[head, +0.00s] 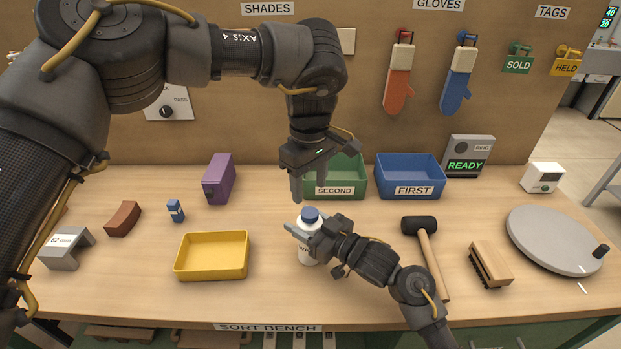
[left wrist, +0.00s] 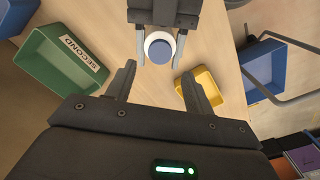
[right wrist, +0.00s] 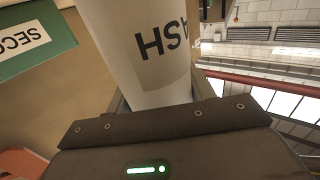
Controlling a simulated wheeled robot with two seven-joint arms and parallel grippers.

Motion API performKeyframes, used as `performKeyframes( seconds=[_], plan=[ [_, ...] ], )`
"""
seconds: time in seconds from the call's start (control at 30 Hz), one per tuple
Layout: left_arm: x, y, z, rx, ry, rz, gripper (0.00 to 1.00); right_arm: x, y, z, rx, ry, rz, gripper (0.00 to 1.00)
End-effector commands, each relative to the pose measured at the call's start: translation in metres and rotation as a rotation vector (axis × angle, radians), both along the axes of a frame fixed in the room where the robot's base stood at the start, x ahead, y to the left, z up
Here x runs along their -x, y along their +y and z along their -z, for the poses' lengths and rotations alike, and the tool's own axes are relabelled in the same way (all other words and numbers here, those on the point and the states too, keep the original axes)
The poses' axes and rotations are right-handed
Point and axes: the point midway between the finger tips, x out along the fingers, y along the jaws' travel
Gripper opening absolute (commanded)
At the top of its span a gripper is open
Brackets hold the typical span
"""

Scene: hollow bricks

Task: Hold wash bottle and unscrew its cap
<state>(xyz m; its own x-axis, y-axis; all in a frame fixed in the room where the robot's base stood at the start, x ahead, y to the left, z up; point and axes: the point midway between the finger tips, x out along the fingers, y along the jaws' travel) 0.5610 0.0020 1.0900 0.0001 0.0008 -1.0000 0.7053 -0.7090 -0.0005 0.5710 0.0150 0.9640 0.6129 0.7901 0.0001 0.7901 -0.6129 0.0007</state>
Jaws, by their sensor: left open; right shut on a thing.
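The white wash bottle (head: 309,252) stands upright on the bench, right of the yellow tray. Its blue cap (head: 310,214) is on top and also shows from above in the left wrist view (left wrist: 159,50). My right gripper (head: 304,236) is shut around the bottle's body, below the cap. In the right wrist view the bottle (right wrist: 140,45) fills the space between the fingers, with part of its lettering visible. My left gripper (head: 312,190) is open and empty, pointing down above the cap and apart from it.
A yellow tray (head: 212,277) lies left of the bottle. Green (head: 348,166) and blue (head: 410,168) bins stand behind it. A mallet (head: 428,250), a brush (head: 490,264) and a grey disc (head: 555,238) lie to the right. Bench space between the tray and the purple block (head: 218,178) is clear.

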Motion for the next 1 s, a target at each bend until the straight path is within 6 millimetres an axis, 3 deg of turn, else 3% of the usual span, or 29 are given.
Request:
performKeyframes(
  seconds=[0.4,0.83,1.0],
  plan=[
    [0.000,0.000,0.059,0.001,0.002,-0.002,0.53,0.000,0.000,0.000,0.001,0.001,0.000,0.00],
    [0.000,0.000,0.069,0.000,0.001,-0.003,0.53,0.000,0.000,0.000,0.001,0.001,0.000,0.00],
    [0.000,0.000,0.069,0.001,0.001,-0.003,0.32,0.000,0.000,0.000,0.001,0.001,0.000,0.00]
  ],
)
